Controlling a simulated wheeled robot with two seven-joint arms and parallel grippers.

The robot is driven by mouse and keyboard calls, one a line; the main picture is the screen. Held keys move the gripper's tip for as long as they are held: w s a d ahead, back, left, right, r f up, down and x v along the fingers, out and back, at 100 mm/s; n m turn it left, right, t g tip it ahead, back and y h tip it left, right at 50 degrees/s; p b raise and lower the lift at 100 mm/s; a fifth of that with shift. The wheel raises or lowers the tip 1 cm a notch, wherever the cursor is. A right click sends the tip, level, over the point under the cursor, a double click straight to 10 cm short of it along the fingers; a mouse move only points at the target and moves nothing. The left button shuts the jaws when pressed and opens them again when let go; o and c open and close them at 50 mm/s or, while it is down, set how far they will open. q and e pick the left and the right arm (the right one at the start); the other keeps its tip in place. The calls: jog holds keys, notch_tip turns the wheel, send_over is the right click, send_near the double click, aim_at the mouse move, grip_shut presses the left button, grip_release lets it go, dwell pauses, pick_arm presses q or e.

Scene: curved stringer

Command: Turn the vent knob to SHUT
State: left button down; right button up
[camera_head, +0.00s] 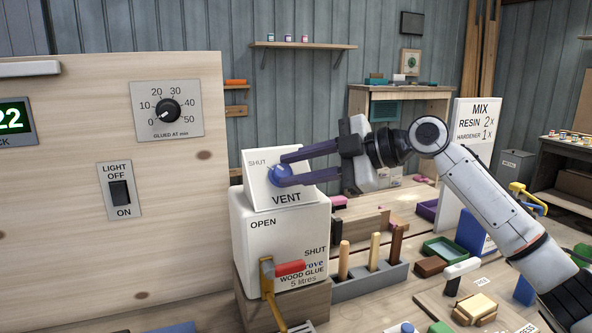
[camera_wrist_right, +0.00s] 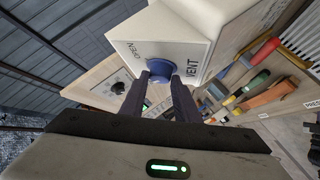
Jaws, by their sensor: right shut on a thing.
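The blue vent knob (camera_head: 280,174) is on a sloped white panel (camera_head: 256,188) lettered VENT, with SHUT at its upper left. My right gripper (camera_head: 279,171) reaches in from the right, its two dark purple fingers shut on the knob, one above and one below. In the right wrist view the knob (camera_wrist_right: 160,68) shows between the fingertips, and the word OPEN shows on the panel (camera_wrist_right: 198,50). The fingers hide part of the knob and of the panel's right side. I cannot make out where the knob points. My left gripper is not in view.
Below the panel stands a white wood glue container (camera_head: 290,235) with a red-handled tap (camera_head: 290,268), its own OPEN and SHUT labels beside it. A wooden board (camera_head: 60,240) with a dial (camera_head: 168,109) and light switch (camera_head: 120,192) stands left. A tool rack (camera_head: 370,280) stands right.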

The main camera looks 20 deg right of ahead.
jog(key=shift+w+d+r+n+g, duration=0.1)
jog(key=shift+n+g, duration=0.3)
jog(key=shift+n, duration=0.1)
jog(key=o, duration=1)
jog(key=shift+o, duration=0.2)
jog(key=shift+s+d+r, duration=0.1)
jog(key=shift+s+d, duration=0.2)
jog(key=shift+d, duration=0.05)
jog(key=b+v, duration=0.2)
jog(key=v, duration=0.7)
jog(key=shift+r, duration=0.15)
